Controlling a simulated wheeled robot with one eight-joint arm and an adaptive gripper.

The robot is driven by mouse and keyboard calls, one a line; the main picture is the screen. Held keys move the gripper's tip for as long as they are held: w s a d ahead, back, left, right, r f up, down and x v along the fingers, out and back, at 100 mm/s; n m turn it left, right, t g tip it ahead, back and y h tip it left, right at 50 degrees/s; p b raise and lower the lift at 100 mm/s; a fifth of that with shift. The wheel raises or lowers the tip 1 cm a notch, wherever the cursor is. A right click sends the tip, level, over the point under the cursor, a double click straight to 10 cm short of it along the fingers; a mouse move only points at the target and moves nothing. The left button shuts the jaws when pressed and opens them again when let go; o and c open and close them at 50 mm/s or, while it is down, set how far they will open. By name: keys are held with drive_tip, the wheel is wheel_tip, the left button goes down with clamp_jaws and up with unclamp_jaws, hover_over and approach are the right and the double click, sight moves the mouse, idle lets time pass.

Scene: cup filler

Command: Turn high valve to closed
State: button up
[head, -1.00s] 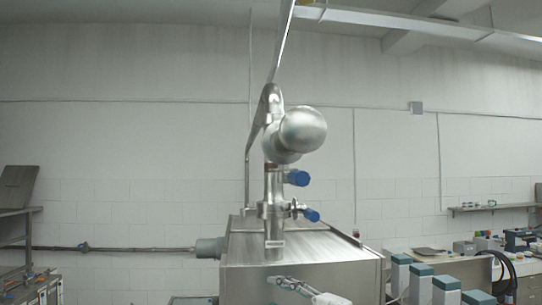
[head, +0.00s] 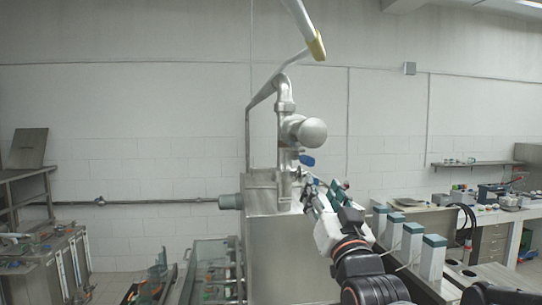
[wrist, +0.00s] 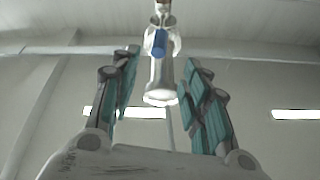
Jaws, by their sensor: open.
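The steel filler pipe (head: 285,110) rises from the metal cabinet, with a rounded steel ball end (head: 312,132). A blue valve handle (head: 307,160) sticks out just below the ball, to the right. A blue handle also shows in the wrist view (wrist: 160,42), upright near the top, beyond the fingertips. My gripper (head: 323,190) is raised to the right of the pipe, below the visible blue handle. In the wrist view my gripper (wrist: 162,72) is open and empty, its teal-padded fingers either side of the pipe's line. A lower blue handle is not visible in the head view.
The metal cabinet (head: 285,240) stands under the pipe. A pale bar (head: 303,22) with a yellow end hangs overhead. Several white posts with teal tops (head: 412,240) stand to the right, near a bench. A rack (head: 50,255) is at left.

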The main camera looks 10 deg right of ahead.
sight(307, 161)
drive_tip(key=p+x, duration=0.2)
drive_tip(key=x, duration=1.2)
drive_tip(key=shift+p, duration=0.3)
clamp_jaws()
